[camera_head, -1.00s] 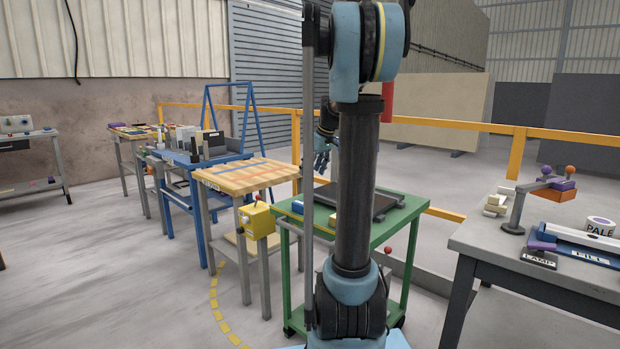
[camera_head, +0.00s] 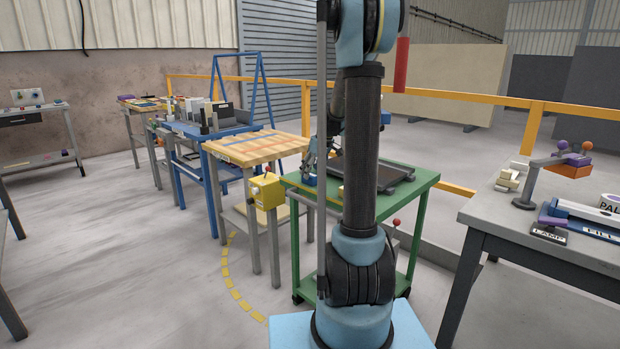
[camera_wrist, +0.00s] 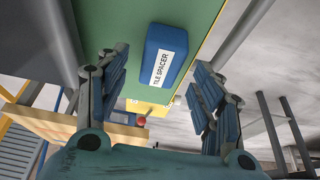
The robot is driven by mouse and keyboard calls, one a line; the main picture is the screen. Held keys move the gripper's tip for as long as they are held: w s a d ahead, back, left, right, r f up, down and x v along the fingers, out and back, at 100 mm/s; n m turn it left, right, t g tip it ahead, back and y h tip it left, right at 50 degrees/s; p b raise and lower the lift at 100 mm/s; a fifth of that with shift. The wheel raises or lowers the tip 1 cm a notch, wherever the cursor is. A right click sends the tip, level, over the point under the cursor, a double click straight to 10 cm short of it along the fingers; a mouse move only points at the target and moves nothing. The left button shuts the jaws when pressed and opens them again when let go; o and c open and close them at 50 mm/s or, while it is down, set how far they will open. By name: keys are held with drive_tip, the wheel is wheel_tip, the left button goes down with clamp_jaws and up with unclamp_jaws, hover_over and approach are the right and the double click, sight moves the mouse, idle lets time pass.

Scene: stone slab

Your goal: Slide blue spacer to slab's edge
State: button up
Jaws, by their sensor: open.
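The blue spacer (camera_wrist: 165,55) lies on the green table top (camera_wrist: 125,25) in the wrist view, its white label reading "TILE SPACER". My gripper (camera_wrist: 156,68) is open, with one finger on each side of the spacer in that view. I see gaps on both sides; whether the fingers reach down beside it is unclear. In the head view, my gripper (camera_head: 311,168) is low over the left end of the green table, and the spacer (camera_head: 308,180) shows small beneath it. The dark slab (camera_head: 398,183) lies to the right, partly hidden behind my arm.
A wooden-topped table (camera_head: 255,147) with a yellow box (camera_head: 266,190) stands to the left. A grey workbench (camera_head: 500,215) stands to the right.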

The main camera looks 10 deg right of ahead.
sight(322, 178)
drive_tip(key=shift+x, duration=1.6)
drive_tip(key=c, duration=1.2)
drive_tip(key=shift+w+d, duration=0.7)
drive_tip(key=shift+d, duration=0.3)
drive_tip(key=shift+w+d, duration=0.7)
drive_tip(key=shift+d, duration=0.25)
drive_tip(key=shift+w+d, duration=0.7)
drive_tip(key=shift+d, duration=0.3)
